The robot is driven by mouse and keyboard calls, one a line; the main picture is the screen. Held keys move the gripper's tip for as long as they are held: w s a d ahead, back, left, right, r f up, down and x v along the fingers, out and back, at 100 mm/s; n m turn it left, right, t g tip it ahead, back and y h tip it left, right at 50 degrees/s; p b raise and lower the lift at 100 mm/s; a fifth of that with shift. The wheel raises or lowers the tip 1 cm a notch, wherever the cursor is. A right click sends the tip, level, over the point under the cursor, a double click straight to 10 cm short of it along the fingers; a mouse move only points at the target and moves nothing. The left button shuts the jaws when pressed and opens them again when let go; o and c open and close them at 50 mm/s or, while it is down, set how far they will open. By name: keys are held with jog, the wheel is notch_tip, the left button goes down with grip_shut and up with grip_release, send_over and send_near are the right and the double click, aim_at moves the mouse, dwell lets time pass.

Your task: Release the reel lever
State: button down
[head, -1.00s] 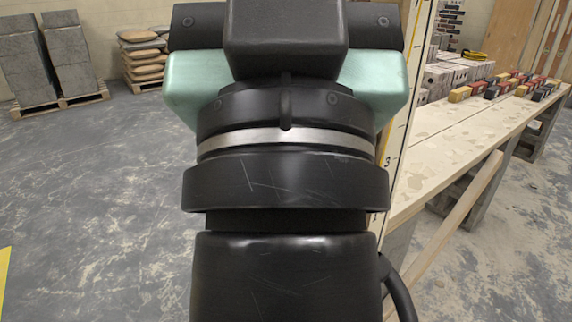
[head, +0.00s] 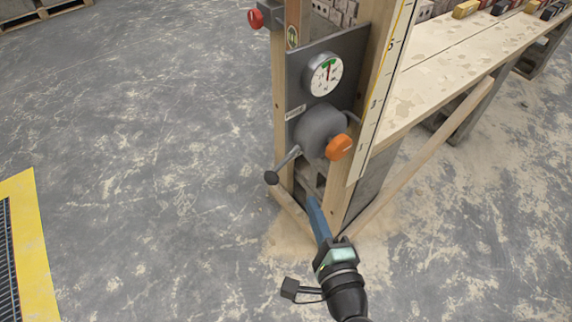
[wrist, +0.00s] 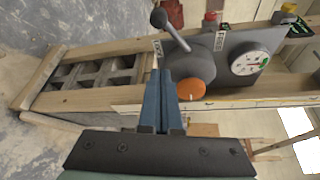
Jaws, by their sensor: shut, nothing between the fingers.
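The grey round reel hub (head: 321,130) is on a dark panel on the wooden post. A rod lever with a black ball knob (head: 271,178) sticks out from it, down and to the left. An orange knob (head: 338,147) is at its front right. In the wrist view, the black ball (wrist: 158,17), hub (wrist: 202,60) and orange knob (wrist: 191,89) lie just beyond the fingers. My gripper (head: 313,203) is shut and empty, its blue fingers pointing up below the hub. In the wrist view, the fingertips (wrist: 164,72) overlap the hub's near edge; contact cannot be told.
A white dial gauge (head: 324,75) sits above the hub and a red knob (head: 255,18) at the upper left. A wooden bench (head: 430,85) with a slanting brace (head: 425,158) is on the right. A yellow-edged mat (head: 30,225) lies left. Floor between is clear.

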aim_at(284, 164)
jog(key=shift+s+d+f+m, duration=0.15)
jog(key=shift+s+f+m, duration=0.35)
jog(key=shift+f, duration=0.1)
jog(key=b+x, duration=0.1)
jog(key=x, duration=0.9)
jog(key=shift+s+a+r+p, duration=0.25)
jog(key=shift+s+a+p, duration=0.05)
jog(key=shift+a, duration=0.25)
jog(key=shift+s+a+r+p, duration=0.2)
jog(key=shift+s+a+p, duration=0.1)
jog(key=shift+a, duration=0.25)
jog(key=shift+s+a+r+p, duration=0.25)
jog(key=shift+s+a, duration=0.1)
jog(key=shift+a, duration=0.15)
jog(key=shift+r, duration=0.1)
jog(key=shift+s+a+r+p, duration=0.1)
jog(key=shift+r+p, duration=0.05)
jog(key=shift+p, duration=0.7)
